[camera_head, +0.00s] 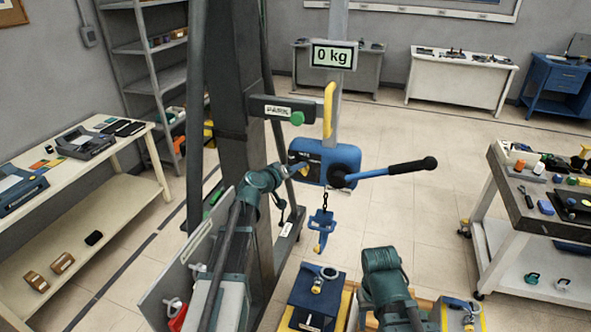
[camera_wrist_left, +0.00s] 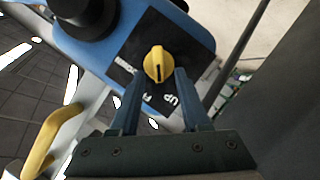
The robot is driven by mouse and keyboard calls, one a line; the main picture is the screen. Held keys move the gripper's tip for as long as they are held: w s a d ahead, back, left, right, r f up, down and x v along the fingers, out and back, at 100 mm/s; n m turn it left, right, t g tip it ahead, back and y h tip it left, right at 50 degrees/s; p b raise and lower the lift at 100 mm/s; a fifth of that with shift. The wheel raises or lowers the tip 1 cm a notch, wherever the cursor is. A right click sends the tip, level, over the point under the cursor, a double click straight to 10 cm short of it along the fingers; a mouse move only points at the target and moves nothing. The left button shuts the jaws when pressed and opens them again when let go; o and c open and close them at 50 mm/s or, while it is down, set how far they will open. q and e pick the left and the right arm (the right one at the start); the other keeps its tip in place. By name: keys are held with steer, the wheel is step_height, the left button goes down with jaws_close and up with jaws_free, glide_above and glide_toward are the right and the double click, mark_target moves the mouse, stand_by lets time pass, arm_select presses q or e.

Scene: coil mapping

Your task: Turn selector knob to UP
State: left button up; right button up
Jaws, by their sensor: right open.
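The yellow selector knob (camera_wrist_left: 157,64) sits on a black label plate (camera_wrist_left: 140,35) on the blue hoist body (camera_wrist_left: 190,28). A dark line on the knob points toward the bottom of the left wrist view. The word UP is printed below and right of the knob; other lettering is partly hidden by the fingers. My left gripper (camera_wrist_left: 158,82) has its fingers apart, one on each side of the knob's lower part; I cannot tell whether they touch it. In the head view my left gripper (camera_head: 296,170) is at the left end of the blue hoist (camera_head: 338,163). My right gripper is not visible.
A blue lever with a black grip (camera_head: 408,167) sticks out right of the hoist. A hook (camera_head: 321,228) hangs below on a chain. A yellow handle (camera_head: 328,110), a green-knobbed PARK bracket (camera_head: 283,109) and a 0 kg display (camera_head: 331,56) are above. Grey posts stand left.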

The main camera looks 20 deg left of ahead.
arm_select(q)
steer(key=shift+s, duration=0.1)
steer(key=p+v, duration=0.4)
steer(key=v, duration=0.9)
steer(key=shift+s, duration=0.3)
steer(key=shift+a+r, duration=0.1)
steer(key=s+d+f+m+g+h+b, duration=0.1)
steer(key=s+d+f+m+g+b, duration=0.3)
steer(key=d+f, duration=0.55)
steer(key=s+d+f+m+g+h+b, duration=0.1)
steer(key=s+d+f+m+g+b, duration=0.15)
steer(key=s+d+f+g, duration=0.45)
steer(key=s+d+f+m+g+y+b, duration=0.1)
steer(key=s+d+f+y+b, duration=0.1)
steer(key=s+f, duration=0.3)
steer(key=s+d+f+m+g+y+b, duration=0.1)
steer(key=s+d+f+g+y+b, duration=0.1)
steer(key=s+d+f+y+b, duration=0.1)
steer(key=s+f+y+b, duration=0.1)
steer(key=s+f+y, duration=0.1)
steer(key=s+f, duration=0.1)
steer(key=shift+s+d+f+y, duration=0.3)
steer(key=shift+s, duration=0.4)
